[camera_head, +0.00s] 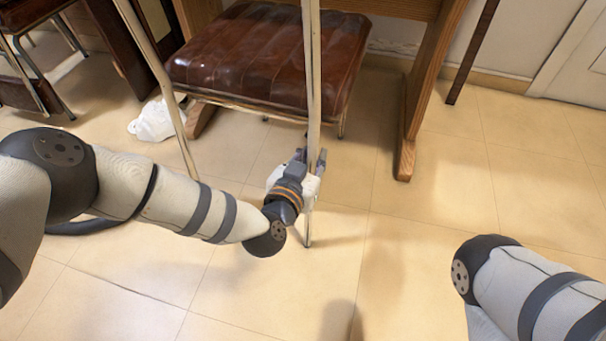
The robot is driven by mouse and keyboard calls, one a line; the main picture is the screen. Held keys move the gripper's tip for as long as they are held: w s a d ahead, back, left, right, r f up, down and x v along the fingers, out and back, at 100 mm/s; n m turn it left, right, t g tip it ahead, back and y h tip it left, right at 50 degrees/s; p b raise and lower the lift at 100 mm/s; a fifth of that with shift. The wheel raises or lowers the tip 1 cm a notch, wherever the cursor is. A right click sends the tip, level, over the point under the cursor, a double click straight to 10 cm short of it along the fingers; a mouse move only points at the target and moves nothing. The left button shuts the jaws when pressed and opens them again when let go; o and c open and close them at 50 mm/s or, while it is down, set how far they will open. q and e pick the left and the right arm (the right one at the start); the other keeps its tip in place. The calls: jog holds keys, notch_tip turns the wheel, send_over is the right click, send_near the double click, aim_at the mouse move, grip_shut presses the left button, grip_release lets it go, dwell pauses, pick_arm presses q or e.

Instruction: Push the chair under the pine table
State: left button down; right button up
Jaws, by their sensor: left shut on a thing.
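The chair (255,50) has a dark red-brown padded leather seat and thin metal legs. Its front part reaches in beneath the pine table (418,95), whose wooden side leg and top edge show at the top. My left gripper (312,165) is shut on one of the chair's upright metal legs, low down, above the floor. My right arm comes in at the lower right; its gripper is outside the picture. The chair's top is cut off by the upper edge.
A white crumpled bag (155,120) lies on the tiled floor left of the chair. Another chair (35,45) and dark furniture stand at the upper left. A pale door (572,60) is at the upper right. The floor at right is clear.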

pick_arm(q)
jog(key=w+b, duration=0.1)
jog(key=w+d+b, duration=0.1)
jog(key=w, duration=0.1)
jog(key=w+d+b, duration=0.1)
jog(key=shift+w+d+r, duration=0.1)
jog(key=shift+w+r, duration=0.05)
jog(key=shift+w, duration=0.15)
jog(key=c, duration=1.2)
grip_release()
jog(key=shift+s, duration=0.1)
